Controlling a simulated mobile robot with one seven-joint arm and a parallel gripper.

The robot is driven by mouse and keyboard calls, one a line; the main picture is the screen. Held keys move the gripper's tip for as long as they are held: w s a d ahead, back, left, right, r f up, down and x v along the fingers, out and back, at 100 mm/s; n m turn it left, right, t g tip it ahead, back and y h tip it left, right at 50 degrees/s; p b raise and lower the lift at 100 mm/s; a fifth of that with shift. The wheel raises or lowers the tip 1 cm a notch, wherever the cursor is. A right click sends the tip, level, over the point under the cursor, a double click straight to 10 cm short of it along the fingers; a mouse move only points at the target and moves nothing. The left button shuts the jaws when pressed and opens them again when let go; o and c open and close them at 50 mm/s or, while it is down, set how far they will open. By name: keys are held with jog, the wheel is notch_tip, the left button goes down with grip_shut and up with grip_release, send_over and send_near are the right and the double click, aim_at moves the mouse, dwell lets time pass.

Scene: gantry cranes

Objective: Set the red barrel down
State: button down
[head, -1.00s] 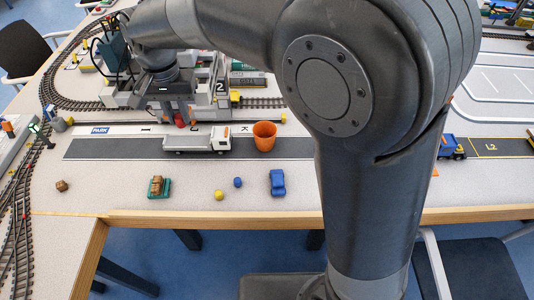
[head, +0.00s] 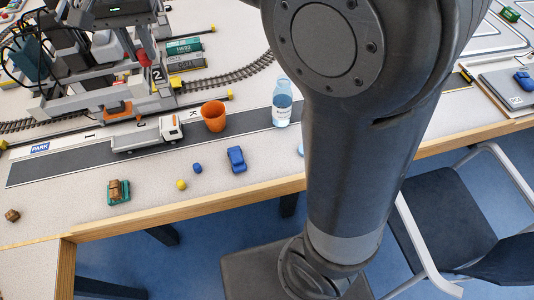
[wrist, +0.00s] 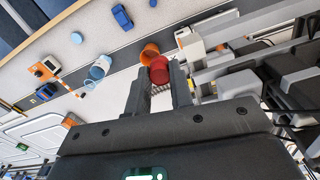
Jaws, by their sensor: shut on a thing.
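The red barrel (wrist: 160,74) is held between the two fingers of my gripper (wrist: 159,88) in the wrist view. The fingers are shut on it, and its round red end faces away from the palm. In the head view, my gripper (head: 130,42) is at the upper left among the crane parts, with the barrel (head: 141,57) showing as a small red patch. The barrel appears raised, but its height above the surface is hard to tell. My arm hides part of the head view.
A grey-and-white gantry crane (head: 152,96) stands close around my gripper. In front are a white truck (head: 145,136), an orange cup (head: 213,116) and a clear bottle (head: 282,104).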

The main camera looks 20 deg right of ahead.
jog(key=d+m, duration=0.3)
jog(key=d, duration=1.6)
jog(key=s+d+m, duration=0.2)
jog(key=s+d, duration=0.2)
jog(key=d, duration=0.4)
jog(key=s+d+m, duration=0.2)
jog(key=s+d, duration=0.2)
jog(key=d, duration=0.3)
notch_tip(320, 180, down, 28)
jog(key=w+a+f, duration=0.1)
jog(key=a+f, duration=0.1)
jog(key=a, duration=0.1)
jog(key=w+a+f, duration=0.2)
jog(key=a+f, duration=0.1)
jog(key=w+a+f, duration=0.2)
jog(key=a, duration=0.1)
jog(key=shift+a+f, duration=0.2)
jog(key=shift+a, duration=0.15)
jog(key=shift+f, duration=2)
jog(key=c, duration=1.7)
grip_release()
jog(key=shift+f, duration=0.15)
jog(key=o, duration=0.4)
